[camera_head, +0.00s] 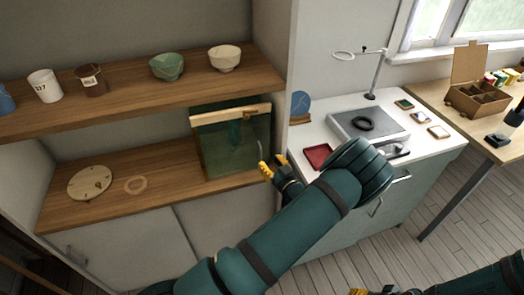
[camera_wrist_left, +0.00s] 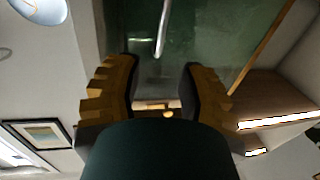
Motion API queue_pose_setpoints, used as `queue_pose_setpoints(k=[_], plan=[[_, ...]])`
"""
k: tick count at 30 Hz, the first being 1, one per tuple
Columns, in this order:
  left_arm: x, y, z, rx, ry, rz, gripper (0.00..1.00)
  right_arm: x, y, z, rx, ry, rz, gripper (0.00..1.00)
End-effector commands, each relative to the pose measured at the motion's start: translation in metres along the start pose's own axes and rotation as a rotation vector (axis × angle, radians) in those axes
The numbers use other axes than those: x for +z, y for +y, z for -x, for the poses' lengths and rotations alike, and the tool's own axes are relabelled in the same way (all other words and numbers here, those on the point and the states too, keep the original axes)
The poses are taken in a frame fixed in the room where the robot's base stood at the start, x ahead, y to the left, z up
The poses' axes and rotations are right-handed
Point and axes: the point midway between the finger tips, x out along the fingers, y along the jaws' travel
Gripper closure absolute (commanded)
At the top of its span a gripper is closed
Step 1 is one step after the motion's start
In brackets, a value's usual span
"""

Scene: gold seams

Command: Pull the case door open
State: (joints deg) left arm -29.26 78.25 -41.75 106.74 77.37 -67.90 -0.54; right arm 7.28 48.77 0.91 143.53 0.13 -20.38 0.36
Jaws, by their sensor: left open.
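The glass case (camera_head: 222,150), with a pale wooden top rail, stands on the lower shelf. Its door (camera_head: 255,128) looks dark green and see-through and appears shut. A thin silver handle (camera_head: 261,152) is on the door's right part. My left gripper (camera_head: 271,167) is open, just in front of the handle's lower end. In the left wrist view the handle (camera_wrist_left: 162,30) lies ahead of the gap between the open fingers (camera_wrist_left: 160,78), and no grip on it shows. The door's green glass (camera_wrist_left: 205,35) fills the view behind it. Only a yellow tip of my right gripper (camera_head: 358,291) shows at the bottom edge.
The upper shelf (camera_head: 130,98) holds cups and bowls. A round wooden disc (camera_head: 90,183) and a ring (camera_head: 136,184) lie on the lower shelf. A wall panel edge is right of the case. The white counter (camera_head: 318,125) holds a red tray (camera_head: 318,157) near my left arm.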

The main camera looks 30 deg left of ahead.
Motion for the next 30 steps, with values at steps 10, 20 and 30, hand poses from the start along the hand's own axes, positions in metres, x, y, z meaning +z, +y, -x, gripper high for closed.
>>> queue_pose_setpoints(k=[10,20,30], plan=[[0.001,0.0,-0.059,-0.001,0.0,0.001,0.61,0.001,0.001,-0.003,0.0,-0.003,0.001,0.53],[0.001,0.0,-0.072,0.001,-0.002,-0.001,0.61,0.002,0.001,-0.003,0.0,-0.003,0.001,0.53],[0.0,0.0,-0.072,0.001,-0.002,-0.001,1.0,0.002,0.001,-0.003,0.0,-0.003,0.001,0.53]])
